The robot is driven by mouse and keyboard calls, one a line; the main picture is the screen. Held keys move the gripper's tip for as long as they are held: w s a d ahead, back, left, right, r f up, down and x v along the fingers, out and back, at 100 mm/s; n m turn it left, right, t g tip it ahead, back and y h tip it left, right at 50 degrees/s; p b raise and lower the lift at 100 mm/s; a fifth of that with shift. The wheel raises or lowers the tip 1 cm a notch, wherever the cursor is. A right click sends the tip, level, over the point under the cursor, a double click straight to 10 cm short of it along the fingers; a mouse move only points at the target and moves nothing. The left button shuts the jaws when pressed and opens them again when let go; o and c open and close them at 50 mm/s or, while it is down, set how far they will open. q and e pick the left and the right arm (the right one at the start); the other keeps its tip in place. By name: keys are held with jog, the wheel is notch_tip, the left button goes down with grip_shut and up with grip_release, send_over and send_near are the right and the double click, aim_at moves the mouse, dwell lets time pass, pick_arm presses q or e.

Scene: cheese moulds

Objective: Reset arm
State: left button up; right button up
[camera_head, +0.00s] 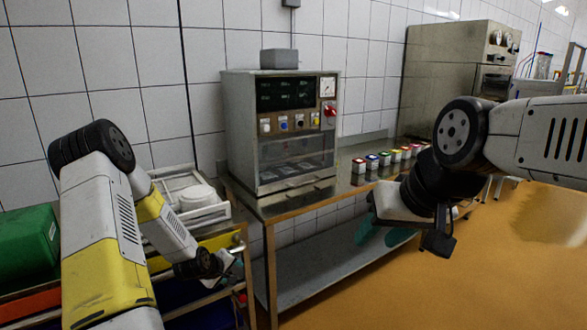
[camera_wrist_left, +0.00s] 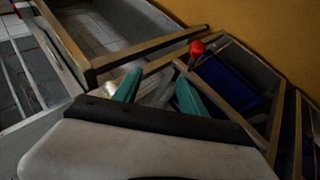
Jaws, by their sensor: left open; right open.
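My left gripper (camera_head: 230,268) hangs low beside the shelf cart, and its fingertips are hard to make out in the head view. In the left wrist view its two teal fingers (camera_wrist_left: 158,92) stand apart with nothing clearly held between them. A white round mould (camera_head: 197,195) sits in a white crate (camera_head: 215,216) behind my left forearm, which hides part of the crate.
A steel machine (camera_head: 283,130) stands on the table (camera_head: 300,200). Several small containers with coloured lids (camera_head: 372,160) line the table. A green crate (camera_head: 25,240) is at far left. A red knob (camera_wrist_left: 197,48) and blue bin (camera_wrist_left: 225,85) are near my left fingers. Orange floor (camera_head: 480,270) is open at right.

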pick_arm(q)
jog(key=s+d+r+m+g+y, duration=0.1)
jog(key=s+r+m, duration=0.3)
jog(key=r, duration=0.9)
jog(key=s+d+r+m+g+y, duration=0.15)
jog(key=s+r, duration=0.45)
jog(key=r, duration=0.7)
jog(key=s+d+r+m, duration=0.1)
jog(key=s+r, duration=0.2)
jog(key=s, duration=0.4)
jog(key=s+d+r+m+h, duration=0.1)
jog(key=s+r+m, duration=0.1)
jog(key=s+r, duration=0.2)
jog(key=s+d+r+m+h, duration=0.1)
jog(key=s+d+r, duration=0.1)
jog(key=s, duration=0.7)
jog(key=shift+s+r+m, duration=0.35)
jog(key=shift+s+r, duration=0.05)
jog(key=shift+r, duration=0.25)
